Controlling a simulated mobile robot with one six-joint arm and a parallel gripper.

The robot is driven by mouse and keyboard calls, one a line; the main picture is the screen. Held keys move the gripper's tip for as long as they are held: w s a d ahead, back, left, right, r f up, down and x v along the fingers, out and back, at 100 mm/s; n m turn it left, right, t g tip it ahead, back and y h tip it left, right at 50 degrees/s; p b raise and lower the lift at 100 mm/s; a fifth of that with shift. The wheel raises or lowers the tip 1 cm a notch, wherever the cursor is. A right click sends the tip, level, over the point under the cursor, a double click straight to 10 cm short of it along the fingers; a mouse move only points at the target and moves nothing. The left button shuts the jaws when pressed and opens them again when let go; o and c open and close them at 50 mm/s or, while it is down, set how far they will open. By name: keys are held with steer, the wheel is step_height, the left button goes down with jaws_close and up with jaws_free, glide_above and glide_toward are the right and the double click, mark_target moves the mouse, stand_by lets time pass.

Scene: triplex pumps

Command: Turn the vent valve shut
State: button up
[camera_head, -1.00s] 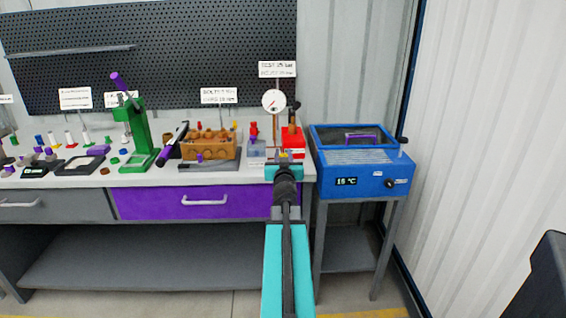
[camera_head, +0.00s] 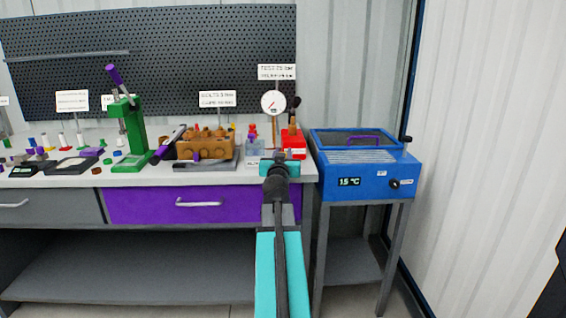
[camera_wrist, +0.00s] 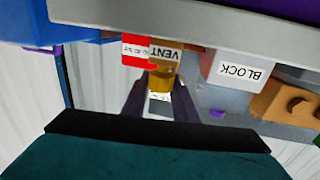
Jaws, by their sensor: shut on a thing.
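The vent valve shows in the wrist view as a yellow, brass-like piece (camera_wrist: 161,80) just below an upside-down VENT label (camera_wrist: 165,53). My gripper (camera_wrist: 160,92) has its two dark fingers on either side of that yellow piece and is shut on it. In the head view my gripper (camera_head: 280,160) is at the front edge of the bench, in front of the red test pump (camera_head: 293,142) and below the round gauge (camera_head: 273,102). My own arm and gripper hide the valve in the head view, and its exact angle cannot be told.
A grey block with a BLOCK label (camera_wrist: 238,70) is close beside my fingers. A brown pump block (camera_head: 205,146) stands left on the bench, with a green press (camera_head: 130,135) farther left. A blue heater box (camera_head: 362,178) stands close on the right.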

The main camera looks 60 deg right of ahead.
steer(key=shift+f+m+g+b, duration=0.35)
steer(key=shift+f+b, duration=0.3)
steer(key=shift+b, duration=1.75)
steer(key=m+g+b, duration=0.1)
steer(key=b, duration=0.4)
steer(key=shift+a+g+h+b, duration=0.15)
steer(key=shift+g+h+b, duration=0.1)
steer(key=shift+h+b, duration=0.15)
steer(key=shift+r+m+g+h+b, duration=0.25)
steer(key=shift+m+g+b, duration=0.6)
steer(key=shift+b, duration=1.85)
steer(key=shift+m+g+h+b, duration=0.35)
steer(key=shift+m+g+b, duration=0.25)
steer(key=shift+g+b, duration=0.85)
steer(key=shift+m+g+b, duration=0.8)
steer(key=shift+g+b, duration=0.25)
steer(key=shift+g, duration=0.15)
steer(key=shift+s+r+m+g+b, duration=0.1)
steer(key=shift+r+m+g+b, duration=0.2)
steer(key=shift+m+g, duration=0.6)
steer(key=o, duration=1)
steer(key=shift+o, duration=0.2)
steer(key=shift+a, duration=0.15)
